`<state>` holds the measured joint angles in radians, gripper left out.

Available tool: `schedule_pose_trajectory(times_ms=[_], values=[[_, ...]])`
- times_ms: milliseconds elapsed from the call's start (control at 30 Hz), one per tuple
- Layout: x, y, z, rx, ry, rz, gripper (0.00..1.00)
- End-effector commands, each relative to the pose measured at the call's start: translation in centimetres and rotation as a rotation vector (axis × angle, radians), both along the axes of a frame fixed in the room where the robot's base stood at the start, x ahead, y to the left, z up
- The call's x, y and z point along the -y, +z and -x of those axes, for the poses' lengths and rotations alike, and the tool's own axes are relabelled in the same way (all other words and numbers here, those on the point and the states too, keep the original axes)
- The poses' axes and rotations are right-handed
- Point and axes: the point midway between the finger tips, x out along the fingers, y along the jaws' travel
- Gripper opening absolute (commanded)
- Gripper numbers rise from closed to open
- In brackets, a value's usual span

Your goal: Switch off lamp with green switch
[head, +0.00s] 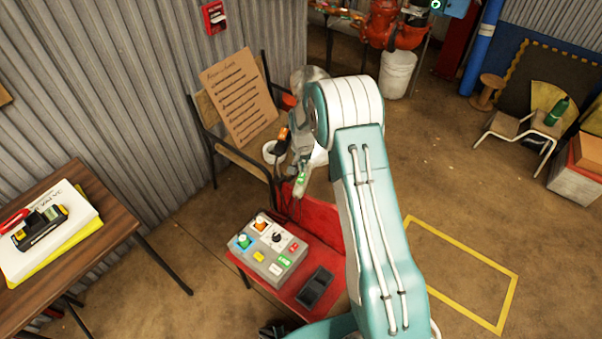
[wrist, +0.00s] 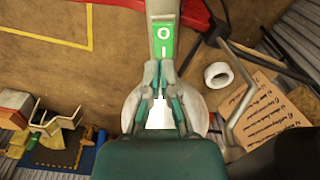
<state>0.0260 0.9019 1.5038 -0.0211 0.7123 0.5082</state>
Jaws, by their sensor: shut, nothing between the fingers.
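A green rocker switch (wrist: 163,42) marked O and I sits on a grey strip in the wrist view. In the head view the green switch (head: 302,179) shows just below the end of my arm. My gripper (wrist: 162,65) is shut and empty, its fingertips at the switch's lower edge in the picture; I cannot tell whether they touch it. A round pale lamp head (wrist: 127,113) with a bright white glow shows behind the fingers. A white glow (head: 320,155) also shows beside my arm in the head view.
A grey control box (head: 267,262) with coloured buttons and a black device (head: 315,287) rest on a red surface (head: 330,226). A chair holds a cardboard sign (head: 240,98) and a white tape roll (head: 270,152). A wooden table (head: 110,225) stands left.

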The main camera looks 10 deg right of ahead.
Motion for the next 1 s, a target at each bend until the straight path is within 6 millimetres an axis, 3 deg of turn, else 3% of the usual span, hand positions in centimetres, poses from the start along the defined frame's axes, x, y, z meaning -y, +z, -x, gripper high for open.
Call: schedule_pose_trajectory(times_ms=[300, 500, 1000], values=[[-0.3, 7.1, 0.1, 0.004, 0.003, -0.001, 0.0], [-0.2, 10.0, 0.1, 0.003, 0.003, -0.003, 0.0], [-0.4, 10.7, 0.2, 0.0, 0.003, -0.001, 0.0]])
